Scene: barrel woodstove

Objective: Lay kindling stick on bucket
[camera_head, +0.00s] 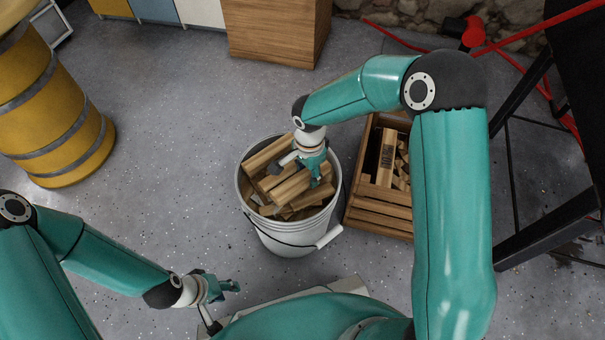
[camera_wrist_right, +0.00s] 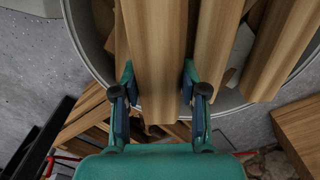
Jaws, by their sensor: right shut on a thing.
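The white bucket (camera_head: 283,238) stands on the floor in the middle of the head view, filled with several pale wooden sticks. My right gripper (camera_head: 318,172) is over the right part of its opening, pointing down. In the right wrist view its fingers (camera_wrist_right: 158,92) are shut on a kindling stick (camera_wrist_right: 154,45), one finger on each side. The stick lies across the bucket's mouth, over other sticks; whether it touches them I cannot tell. My left gripper (camera_head: 226,288) is low at the left, apart from the bucket; its finger opening is unclear.
A wooden crate (camera_head: 378,208) with more wood stands right of the bucket, partly behind my right arm. A yellow barrel (camera_head: 75,130) is at the left and a wooden cabinet (camera_head: 270,35) at the back. Black metal legs (camera_head: 545,230) stand at the right. Floor left of the bucket is clear.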

